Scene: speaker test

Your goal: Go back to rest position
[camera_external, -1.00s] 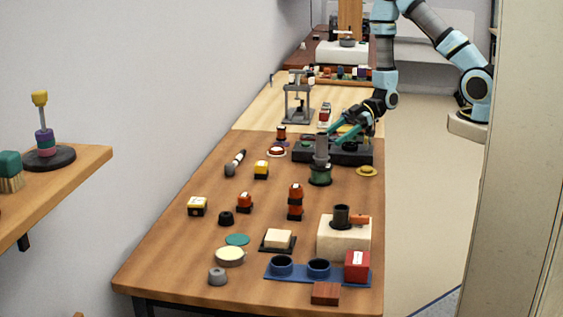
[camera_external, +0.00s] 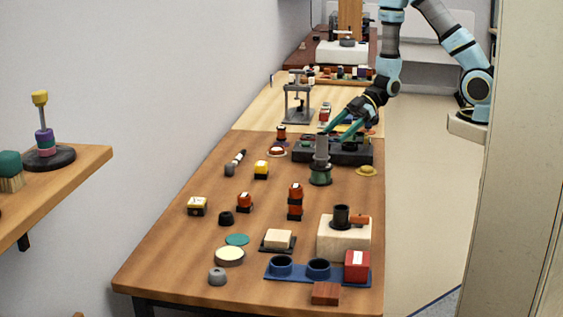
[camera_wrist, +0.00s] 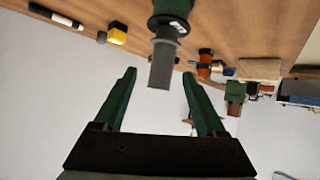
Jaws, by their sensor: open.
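My gripper (camera_external: 340,126) is open, with its two green fingers apart above the near edge of the dark tray (camera_external: 362,153). A grey cylinder on a dark green base (camera_external: 320,175) stands upright just in front of it on the table. In the wrist view my gripper (camera_wrist: 165,92) shows both fingers spread with nothing held. The grey cylinder (camera_wrist: 162,65) with its green base appears upside down there, beyond the fingertips; I cannot tell the exact gap.
The brown table (camera_external: 175,245) holds several small blocks, a cream block with a black cup (camera_external: 341,216) and a blue holder (camera_external: 300,274). A grey press-like stand (camera_external: 297,104) is behind. A shelf with a ring stack (camera_external: 46,145) is at left. Floor is clear at right.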

